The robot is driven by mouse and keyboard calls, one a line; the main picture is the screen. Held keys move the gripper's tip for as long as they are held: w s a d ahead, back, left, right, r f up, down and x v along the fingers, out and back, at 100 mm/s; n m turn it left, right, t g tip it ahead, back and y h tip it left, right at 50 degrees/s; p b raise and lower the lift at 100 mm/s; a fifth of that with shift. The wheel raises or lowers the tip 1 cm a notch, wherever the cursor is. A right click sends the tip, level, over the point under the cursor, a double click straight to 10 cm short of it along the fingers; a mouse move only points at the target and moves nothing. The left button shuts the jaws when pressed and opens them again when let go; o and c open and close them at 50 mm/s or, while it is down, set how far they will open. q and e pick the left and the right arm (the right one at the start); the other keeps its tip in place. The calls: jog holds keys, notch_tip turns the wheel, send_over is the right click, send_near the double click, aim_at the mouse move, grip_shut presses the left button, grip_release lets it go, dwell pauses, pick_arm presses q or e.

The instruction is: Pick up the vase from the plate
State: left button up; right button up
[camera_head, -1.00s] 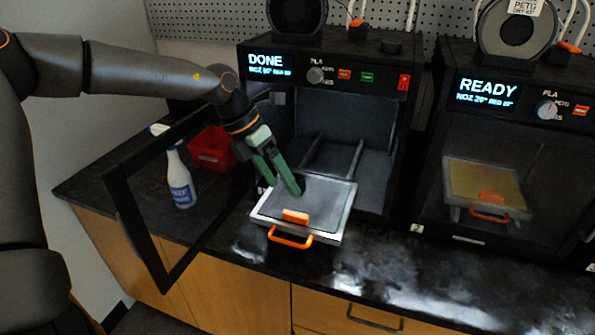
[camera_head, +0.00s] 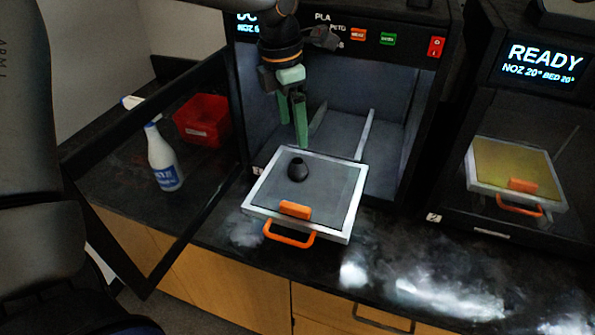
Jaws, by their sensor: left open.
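A small dark vase (camera_head: 298,170) stands on the grey plate (camera_head: 330,205), toward its back left. The plate has a pale rim and an orange handle (camera_head: 289,237) at its front. My right gripper is not in view.
The printer's open glass door (camera_head: 150,200) stands out at the left. Behind it are a spray bottle (camera_head: 162,160) and a red bin (camera_head: 203,120). A second printer marked READY (camera_head: 540,130) stands at the right, with a yellow plate (camera_head: 512,172) inside. Counter in front is clear.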

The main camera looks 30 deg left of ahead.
aim_at(297, 161)
pick_arm(q)
jog(key=f, duration=0.1)
jog(key=f+b, duration=0.1)
jog(key=f, duration=0.1)
jog(key=f+b, duration=0.1)
jog(key=f, duration=0.1)
jog(key=shift+w+d, duration=0.15)
jog(key=shift+w, duration=0.1)
jog(key=shift+f, duration=0.15)
jog(key=f+b, duration=0.2)
jog(key=f, duration=0.2)
jog(key=shift+d+f, duration=0.2)
jog(key=shift+w+f, duration=0.15)
jog(key=shift+f, duration=0.1)
jog(key=shift+c, duration=0.4)
grip_shut()
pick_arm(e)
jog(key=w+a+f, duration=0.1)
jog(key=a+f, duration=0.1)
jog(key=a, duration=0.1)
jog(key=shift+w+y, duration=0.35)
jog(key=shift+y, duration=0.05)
